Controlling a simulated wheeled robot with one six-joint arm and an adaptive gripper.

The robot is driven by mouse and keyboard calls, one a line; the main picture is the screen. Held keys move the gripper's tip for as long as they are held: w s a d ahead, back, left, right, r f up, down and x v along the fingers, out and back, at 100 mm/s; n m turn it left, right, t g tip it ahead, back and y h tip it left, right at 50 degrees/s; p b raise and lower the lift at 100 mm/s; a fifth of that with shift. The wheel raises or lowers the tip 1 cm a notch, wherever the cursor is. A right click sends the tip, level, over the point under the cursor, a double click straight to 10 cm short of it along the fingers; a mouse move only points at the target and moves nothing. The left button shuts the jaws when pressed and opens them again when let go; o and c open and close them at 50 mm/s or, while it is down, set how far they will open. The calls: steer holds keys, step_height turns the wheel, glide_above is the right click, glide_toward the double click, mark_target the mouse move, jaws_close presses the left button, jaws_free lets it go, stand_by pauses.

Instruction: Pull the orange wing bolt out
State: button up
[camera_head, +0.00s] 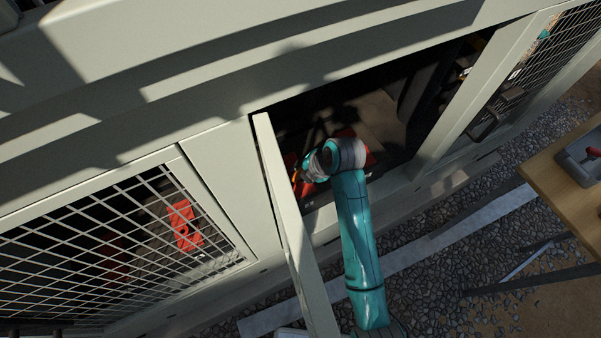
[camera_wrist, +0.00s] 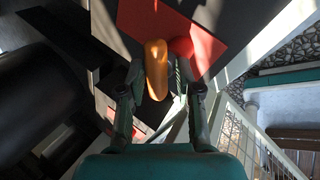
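The orange wing bolt (camera_wrist: 157,68) shows in the wrist view as a rounded orange piece in front of a red panel (camera_wrist: 200,40). My gripper (camera_wrist: 160,78) has a finger on each side of it. The left finger looks very close to the orange piece, and a narrow gap seems to show on the right. I cannot tell whether the fingers press on it. In the head view my gripper (camera_head: 312,168) reaches inside the open cabinet bay. A bit of orange (camera_head: 296,175) shows beside it, and the bolt's seat is hidden.
An open door (camera_head: 285,215) stands close to the left of my arm. A mesh panel (camera_head: 110,250) covers the left bay, with a red part (camera_head: 184,225) behind it. A wooden table (camera_head: 565,185) holds a grey tray (camera_head: 572,165).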

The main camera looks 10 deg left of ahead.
steer(key=shift+w+a+r, duration=0.1)
steer(key=shift+a+r, duration=0.1)
steer(key=shift+r, duration=0.7)
jaws_close()
steer(key=shift+r, duration=0.1)
steer(key=shift+d+r, duration=0.15)
steer(key=shift+r, duration=2.5)
steer(key=shift+o, duration=1.5)
jaws_free()
jaws_close()
